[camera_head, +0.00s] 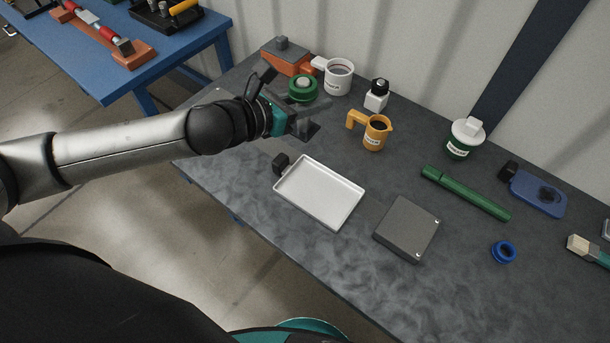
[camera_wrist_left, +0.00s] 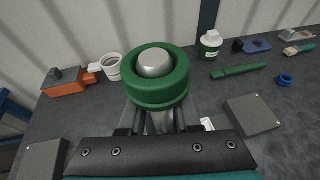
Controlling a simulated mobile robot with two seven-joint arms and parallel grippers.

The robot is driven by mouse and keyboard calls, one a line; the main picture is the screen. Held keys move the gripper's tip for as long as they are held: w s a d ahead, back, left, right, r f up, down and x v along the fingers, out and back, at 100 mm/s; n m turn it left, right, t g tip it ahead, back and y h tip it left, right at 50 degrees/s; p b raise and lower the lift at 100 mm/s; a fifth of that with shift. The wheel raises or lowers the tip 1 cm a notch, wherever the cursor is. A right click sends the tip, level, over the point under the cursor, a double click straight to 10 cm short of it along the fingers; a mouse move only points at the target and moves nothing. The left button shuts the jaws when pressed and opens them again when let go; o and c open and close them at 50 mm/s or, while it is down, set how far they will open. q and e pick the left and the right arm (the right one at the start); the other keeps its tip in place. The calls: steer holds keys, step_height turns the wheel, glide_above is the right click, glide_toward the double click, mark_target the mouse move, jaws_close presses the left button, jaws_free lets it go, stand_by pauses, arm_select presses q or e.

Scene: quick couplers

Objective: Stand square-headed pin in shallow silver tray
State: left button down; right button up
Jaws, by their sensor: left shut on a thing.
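My left gripper (camera_head: 306,126) is shut on a green-collared part (camera_head: 303,87) above the table's far left area. In the left wrist view this part (camera_wrist_left: 158,78) is a thick green ring around a rounded silver core, with a silver shaft between the fingers. No square head shows on it, and its lower end is hidden. The shallow silver tray (camera_head: 318,191) lies empty on the table, to the right of and nearer than the gripper, with a small black block at its left corner. A sliver of it shows in the left wrist view (camera_wrist_left: 207,124). My right gripper is out of view.
A dark grey box (camera_head: 407,229) sits right of the tray. A green bar (camera_head: 466,193) and blue ring (camera_head: 503,252) lie right.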

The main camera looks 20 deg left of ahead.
arm_select(q)
step_height(320, 180, down, 19)
steer(key=b, duration=0.7)
steer(key=shift+d, duration=0.1)
steer(key=shift+f, duration=0.4)
steer(key=c, duration=0.6)
jaws_free()
steer(key=shift+s, duration=0.1)
steer(key=shift+c, duration=0.2)
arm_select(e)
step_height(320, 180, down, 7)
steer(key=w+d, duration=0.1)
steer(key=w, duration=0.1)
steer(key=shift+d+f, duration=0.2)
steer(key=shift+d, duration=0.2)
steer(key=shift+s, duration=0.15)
